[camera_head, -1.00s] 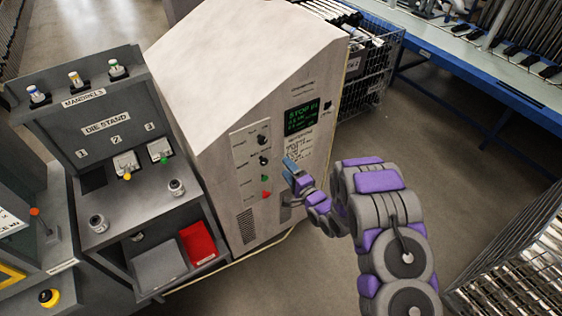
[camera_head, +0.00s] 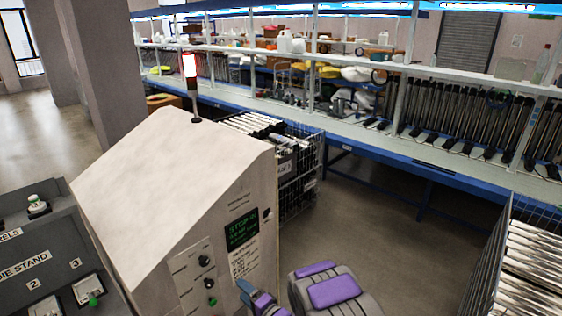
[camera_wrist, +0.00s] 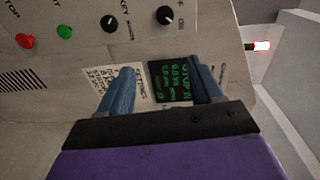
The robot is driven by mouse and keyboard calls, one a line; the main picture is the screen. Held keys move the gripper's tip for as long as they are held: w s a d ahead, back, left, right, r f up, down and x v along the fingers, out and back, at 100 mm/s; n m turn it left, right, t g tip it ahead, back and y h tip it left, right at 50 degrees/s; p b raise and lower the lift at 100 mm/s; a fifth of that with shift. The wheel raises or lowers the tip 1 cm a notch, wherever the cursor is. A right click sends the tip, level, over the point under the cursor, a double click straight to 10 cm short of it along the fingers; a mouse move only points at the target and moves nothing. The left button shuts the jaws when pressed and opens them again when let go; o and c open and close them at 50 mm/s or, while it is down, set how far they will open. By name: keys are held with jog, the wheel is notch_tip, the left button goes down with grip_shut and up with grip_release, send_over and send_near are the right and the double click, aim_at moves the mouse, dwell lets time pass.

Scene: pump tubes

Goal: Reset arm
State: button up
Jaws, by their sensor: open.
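My gripper (camera_wrist: 160,88) shows in the wrist view with its two blue fingers apart and nothing between them. It is in front of the control panel of a beige machine (camera_head: 165,195). In the wrist view, the panel's green-lettered screen (camera_wrist: 177,82) is partly covered by the right finger, and a printed label (camera_wrist: 100,84) is partly behind the left finger. In the head view, a blue fingertip (camera_head: 245,287) and purple-grey links of my arm are at the bottom edge.
A die stand (camera_head: 50,262) is left of the machine. A lit red-and-white signal lamp (camera_head: 190,75) stands on the machine. A wire basket of tubes (camera_head: 290,165) is behind it, and another (camera_head: 520,260) is at the right. A long blue workbench (camera_head: 440,170) crosses the back. Floor between is clear.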

jog(key=w+d+r+n+h+b, duration=0.1)
jog(key=w+d+r+h+b, duration=0.1)
jog(key=d+h, duration=0.35)
jog(key=w+d+r+n+h+b, duration=0.1)
jog(key=w+d+r+n+h, duration=0.15)
jog(key=d, duration=0.65)
jog(key=s+d+r+g+h+b, duration=0.3)
jog(key=s+d+r+g+h, duration=0.15)
jog(key=s+d, duration=0.55)
jog(key=s+d+r+n+g+b, duration=0.1)
jog(key=s+g, duration=0.3)
jog(key=s, duration=1.5)
jog(key=s+d+r+n+g+b, duration=0.2)
jog(key=s+r+n+g+b, duration=0.1)
jog(key=s, duration=1.5)
jog(key=shift+s+d+r+g+b, duration=0.15)
jog(key=shift+s+r+g+b, duration=0.3)
jog(key=shift+g, duration=0.5)
jog(key=shift+w+h, duration=0.2)
jog(key=shift+h, duration=0.05)
